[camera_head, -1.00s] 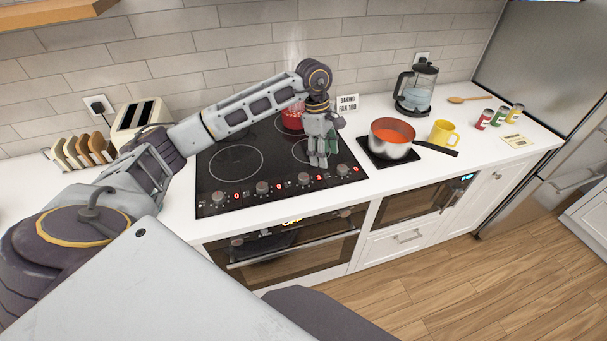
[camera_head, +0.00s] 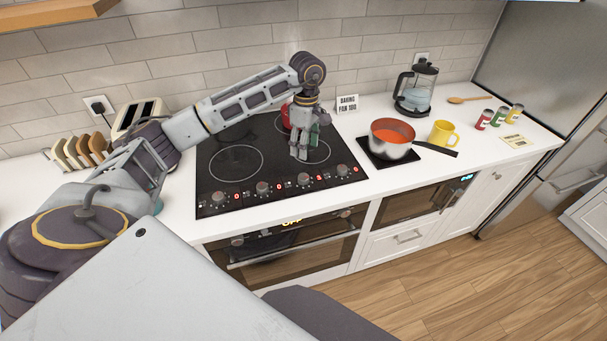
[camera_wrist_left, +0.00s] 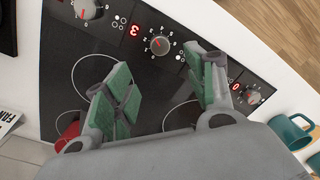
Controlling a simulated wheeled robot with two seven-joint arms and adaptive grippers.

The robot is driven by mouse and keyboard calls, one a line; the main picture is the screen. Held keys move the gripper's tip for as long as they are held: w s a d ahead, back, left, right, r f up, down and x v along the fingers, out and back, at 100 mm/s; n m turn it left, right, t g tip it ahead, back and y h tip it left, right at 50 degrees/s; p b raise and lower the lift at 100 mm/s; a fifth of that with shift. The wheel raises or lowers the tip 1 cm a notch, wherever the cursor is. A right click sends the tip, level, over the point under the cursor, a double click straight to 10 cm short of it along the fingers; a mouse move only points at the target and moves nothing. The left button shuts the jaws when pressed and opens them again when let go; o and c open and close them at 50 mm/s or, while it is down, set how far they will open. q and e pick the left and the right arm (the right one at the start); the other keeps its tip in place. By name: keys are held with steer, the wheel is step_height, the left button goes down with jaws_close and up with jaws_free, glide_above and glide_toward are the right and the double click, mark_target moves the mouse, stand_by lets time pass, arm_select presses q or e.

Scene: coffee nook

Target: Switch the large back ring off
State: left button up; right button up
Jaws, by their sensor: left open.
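The black cooktop (camera_head: 215,180) has a row of knobs along its front edge, including a left knob (camera_head: 218,197) and a right knob (camera_head: 342,170). My left gripper (camera_head: 301,153) is open and empty, pointing down above the right part of the glass. In the left wrist view its green-padded fingers (camera_wrist_left: 165,90) stand apart, with a knob (camera_wrist_left: 158,45) beyond them. A red display there reads 3 (camera_wrist_left: 134,30); another reads 0 (camera_wrist_left: 236,86). My arm crosses over the back of the cooktop and hides part of the rings there. My right gripper is not seen.
A red vessel (camera_head: 286,117) stands at the back behind my gripper. A saucepan (camera_head: 393,149) with red contents sits on a black pad to the right. A small sign (camera_head: 347,104) stands behind. Teal mugs (camera_wrist_left: 291,131) stand beside the cooktop.

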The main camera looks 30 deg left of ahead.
mark_target(303, 176)
arm_select(q)
steer(key=shift+s+f+p, duration=0.2)
steer(key=shift+f+p, duration=0.4)
steer(key=shift+f, duration=2.6)
steer(key=shift+s+f+p, duration=0.15)
steer(key=shift+f+p, duration=0.4)
steer(key=shift+f, duration=2.6)
steer(key=shift+c, duration=0.3)
steer(key=c, duration=1)
